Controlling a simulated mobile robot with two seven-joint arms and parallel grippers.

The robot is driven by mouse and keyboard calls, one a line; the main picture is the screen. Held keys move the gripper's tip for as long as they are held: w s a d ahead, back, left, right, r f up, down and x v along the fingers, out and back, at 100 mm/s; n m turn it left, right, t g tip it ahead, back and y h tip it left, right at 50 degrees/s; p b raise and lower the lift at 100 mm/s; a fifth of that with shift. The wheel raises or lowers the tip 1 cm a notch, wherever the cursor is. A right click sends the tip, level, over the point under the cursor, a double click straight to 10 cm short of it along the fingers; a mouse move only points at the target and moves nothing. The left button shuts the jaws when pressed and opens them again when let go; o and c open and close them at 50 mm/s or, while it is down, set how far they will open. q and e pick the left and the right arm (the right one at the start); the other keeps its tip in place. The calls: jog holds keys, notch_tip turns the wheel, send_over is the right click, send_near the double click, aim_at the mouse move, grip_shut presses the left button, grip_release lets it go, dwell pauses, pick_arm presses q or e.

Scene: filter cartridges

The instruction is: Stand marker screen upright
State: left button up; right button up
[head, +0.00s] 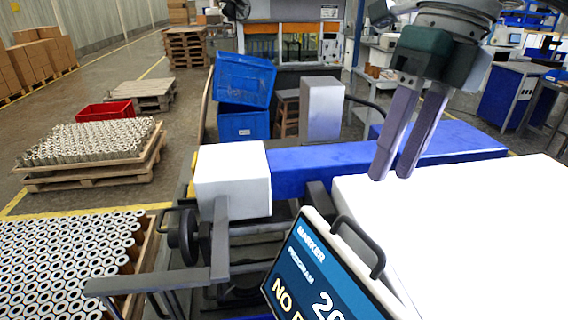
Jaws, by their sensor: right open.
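The marker screen (318,278) is a dark panel with a pale frame at the bottom centre of the head view. It reads "MARKER", "PROGRAM" and "NO", and its lower part is cut off by the picture's edge. It looks tilted, with its text sloping down to the right. A dark handle (360,246) is on its upper right edge. My right gripper (392,176) points down above and beyond the screen, in front of the white machine top. Its two fingers are slightly apart with nothing between them, clear of the handle. My left gripper is not in view.
A white box-shaped housing (232,178) and a blue beam (320,166) lie behind the screen. A handwheel (183,236) and grey brackets are at the left. The broad white surface (480,230) at the right is bare. Filter cartridges (70,262) fill a pallet at lower left.

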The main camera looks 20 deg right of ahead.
aim_at(362, 232)
jog(key=p+x, duration=0.2)
jog(key=x, duration=0.5)
jog(key=shift+a+p, duration=0.2)
jog(key=shift+p, duration=0.2)
jog(key=shift+f, duration=0.5)
jog(key=shift+c, duration=0.4)
jog(key=c, duration=0.6)
